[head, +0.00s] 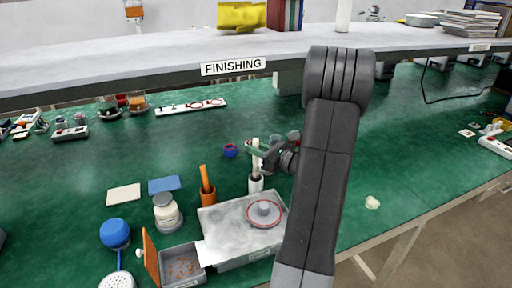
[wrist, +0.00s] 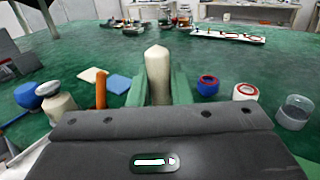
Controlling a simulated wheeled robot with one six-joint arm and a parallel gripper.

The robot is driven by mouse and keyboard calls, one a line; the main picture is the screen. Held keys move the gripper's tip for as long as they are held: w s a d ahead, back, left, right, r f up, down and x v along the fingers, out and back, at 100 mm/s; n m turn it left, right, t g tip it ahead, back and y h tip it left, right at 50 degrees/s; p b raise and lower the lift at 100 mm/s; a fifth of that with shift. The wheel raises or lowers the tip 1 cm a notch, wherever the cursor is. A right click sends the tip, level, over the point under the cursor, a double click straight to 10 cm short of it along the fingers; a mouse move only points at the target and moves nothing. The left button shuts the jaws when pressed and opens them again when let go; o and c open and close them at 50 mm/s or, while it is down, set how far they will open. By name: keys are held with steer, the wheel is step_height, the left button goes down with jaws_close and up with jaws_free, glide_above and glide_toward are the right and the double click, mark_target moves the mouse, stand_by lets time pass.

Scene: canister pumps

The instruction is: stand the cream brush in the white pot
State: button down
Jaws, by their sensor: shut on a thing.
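The cream brush (head: 255,158) stands upright between the green fingers of my gripper (head: 258,149), which is shut on it. In the wrist view the brush (wrist: 158,72) rises between the two green jaws. The white pot (head: 255,186) is directly below, at the back edge of a grey tray. The brush's lower end lines up with the pot's mouth; I cannot tell how deep it sits. The pot is hidden in the wrist view.
An orange brush (head: 204,178) stands in an orange pot (head: 208,196) left of the white pot. The grey tray (head: 222,222) holds a round lidded piece (head: 264,213). A lidded jar (head: 167,213) is further left. A shelf labelled FINISHING (head: 150,62) spans the back.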

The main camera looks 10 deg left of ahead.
mark_target(256, 167)
steer(key=shift+f+b, duration=1.45)
steer(key=shift+f, duration=0.8)
steer(key=c, duration=1.3)
jaws_free()
steer(key=shift+o, duration=0.2)
steer(key=v, duration=1.3)
steer(key=shift+d+b, duration=0.35)
steer(key=shift+d, duration=0.05)
steer(key=shift+s+a, duration=0.1)
